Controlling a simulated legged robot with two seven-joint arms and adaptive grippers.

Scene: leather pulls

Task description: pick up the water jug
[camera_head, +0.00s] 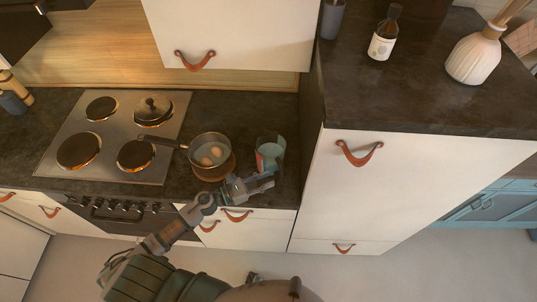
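The water jug appears to be the clear, teal-tinted vessel (270,153) with a reddish patch, standing on the dark counter right of the saucepan. Its handle cannot be made out. My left gripper (266,182) is just in front of it, at the counter's front edge. Its fingers look spread, with nothing seen between them. Whether a finger touches the jug cannot be told. My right gripper is not in view.
A saucepan (210,138) with eggs sits on a round wooden trivet (212,173), close left of the jug. A tall white cabinet (370,195) closes off the right side.

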